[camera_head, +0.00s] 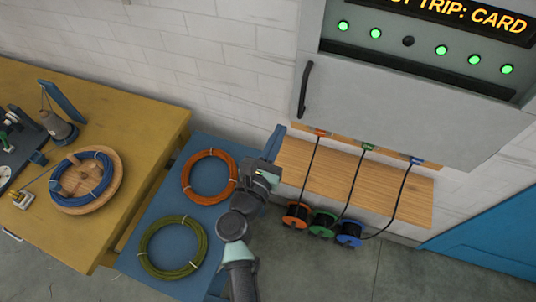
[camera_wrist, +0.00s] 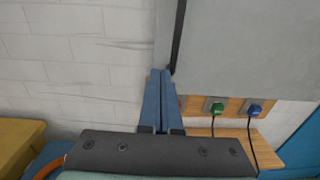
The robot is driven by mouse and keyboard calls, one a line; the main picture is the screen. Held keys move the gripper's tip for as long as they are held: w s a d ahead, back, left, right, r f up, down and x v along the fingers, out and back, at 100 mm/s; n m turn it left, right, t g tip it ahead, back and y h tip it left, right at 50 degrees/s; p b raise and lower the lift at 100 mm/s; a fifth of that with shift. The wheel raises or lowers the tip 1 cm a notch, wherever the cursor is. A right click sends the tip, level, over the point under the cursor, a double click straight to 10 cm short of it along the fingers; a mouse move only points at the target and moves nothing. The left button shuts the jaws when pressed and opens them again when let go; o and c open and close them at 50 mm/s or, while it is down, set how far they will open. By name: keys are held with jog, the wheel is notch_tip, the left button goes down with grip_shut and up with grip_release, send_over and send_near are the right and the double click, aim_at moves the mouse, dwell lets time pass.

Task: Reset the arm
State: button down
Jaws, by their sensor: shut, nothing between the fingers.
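My gripper (camera_head: 275,141) is in the middle of the head view, above the right side of the blue table and in front of the white wall. In the wrist view its two blue fingers (camera_wrist: 159,98) are together, with nothing between them. The fingertips appear near the lower left edge of the grey cabinet (camera_wrist: 245,50); I cannot tell how far apart they are. My arm hides part of the blue table's right side in the head view.
An orange coil (camera_head: 209,176) and an olive coil (camera_head: 172,247) lie on the blue table (camera_head: 150,215). A wooden shelf (camera_head: 400,198) with plugs and cords is to the right, above several small spools (camera_head: 322,222). A yellow bench (camera_head: 135,150) holds a blue coil (camera_head: 82,179) on a wooden reel.

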jog(key=v, duration=0.5)
jog(key=w+a+r+n+t+y+b, duration=0.1)
jog(key=a+r+n+t+y, duration=0.15)
jog(key=r+n, duration=0.65)
jog(key=w+a+r+n+t+y, duration=0.1)
jog(key=r+n+t+y, duration=0.3)
jog(key=r, duration=1)
jog(key=w+a+r+n+t+y+b, duration=0.1)
jog(key=a+r+n+t+y, duration=0.15)
jog(key=r+n, duration=0.7)
jog(key=s+d+r+n+h, duration=0.1)
jog(key=s+d+r+n, duration=0.1)
jog(key=s+r+n, duration=0.2)
jog(key=s+d+r+n+t+h, duration=0.1)
jog(key=s+d+r+n, duration=0.1)
jog(key=s+r+n, duration=0.2)
jog(key=s+d+r+n, duration=0.3)
jog(key=r+n, duration=0.6)
jog(key=r, duration=0.3)
jog(key=shift+s+r+h+b, duration=0.3)
jog(key=shift+s+h, duration=0.1)
jog(key=shift+s, duration=0.05)
jog(key=shift+n, duration=0.25)
